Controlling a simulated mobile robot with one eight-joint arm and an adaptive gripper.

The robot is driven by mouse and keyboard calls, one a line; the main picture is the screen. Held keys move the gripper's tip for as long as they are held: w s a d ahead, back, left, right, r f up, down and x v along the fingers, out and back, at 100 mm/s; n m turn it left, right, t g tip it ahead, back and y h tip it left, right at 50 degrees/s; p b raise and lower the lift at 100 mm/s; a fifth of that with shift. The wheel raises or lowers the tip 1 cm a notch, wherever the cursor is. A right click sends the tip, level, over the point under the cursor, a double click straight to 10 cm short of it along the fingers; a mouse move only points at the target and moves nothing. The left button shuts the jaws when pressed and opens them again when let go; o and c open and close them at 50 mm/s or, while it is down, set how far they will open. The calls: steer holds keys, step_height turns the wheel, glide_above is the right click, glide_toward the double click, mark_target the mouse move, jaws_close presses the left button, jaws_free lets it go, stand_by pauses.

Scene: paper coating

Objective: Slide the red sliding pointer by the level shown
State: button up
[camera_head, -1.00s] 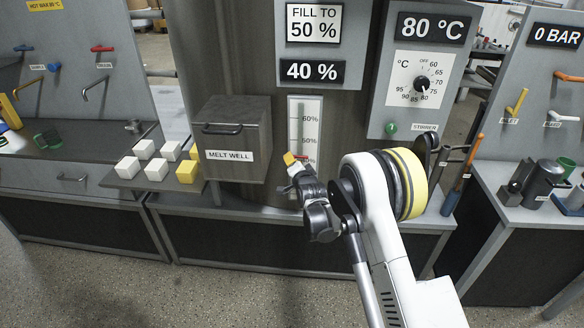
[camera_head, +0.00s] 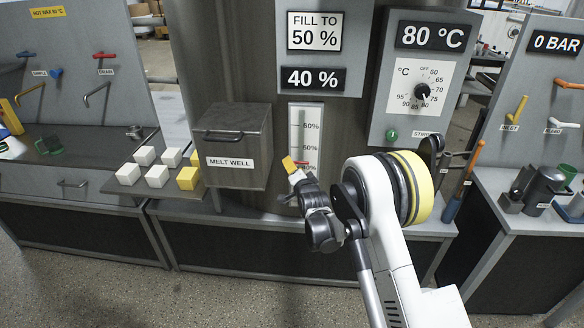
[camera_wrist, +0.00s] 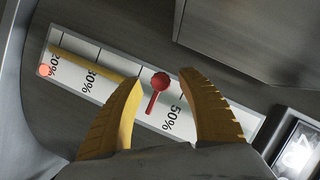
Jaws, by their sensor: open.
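The red sliding pointer (camera_wrist: 157,92), a round knob with a short stem, sits on the pale gauge strip (camera_wrist: 215,117). In the wrist view it lies between the two yellow fingers of my gripper (camera_wrist: 162,79), which are open with gaps on both sides. A yellow level band (camera_wrist: 90,60) runs along the strip from the 20% end to near the left finger, which hides part of the scale. The 50% mark is right of the pointer. In the head view my gripper (camera_head: 294,168) is in front of the gauge's lower part (camera_head: 306,112), largely hiding the pointer.
Signs above the gauge read "FILL TO 50 %" (camera_head: 314,31) and "40 %" (camera_head: 312,79). The melt well box (camera_head: 232,145) juts out just left of the gauge. White and yellow blocks (camera_head: 188,178) stand left of it. A temperature dial panel (camera_head: 420,90) is at right.

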steer(key=v, duration=1)
steer(key=shift+s+r, duration=0.2)
steer(key=shift+s, duration=0.05)
steer(key=s+d+r+n+g+h, duration=0.3)
steer(key=s+d+r+n+g, duration=0.1)
steer(key=s+d+r, duration=0.9)
steer(key=s+d+n+g, duration=0.2)
steer(key=s+d, duration=0.2)
steer(key=s, duration=0.9)
steer(key=s+d+n+g+h, duration=0.1)
steer(key=s+d, duration=0.3)
steer(key=s, duration=0.9)
steer(key=shift+s+d+n+g+h, duration=0.3)
steer(key=shift+n+g, duration=0.2)
steer(key=shift+n, duration=0.1)
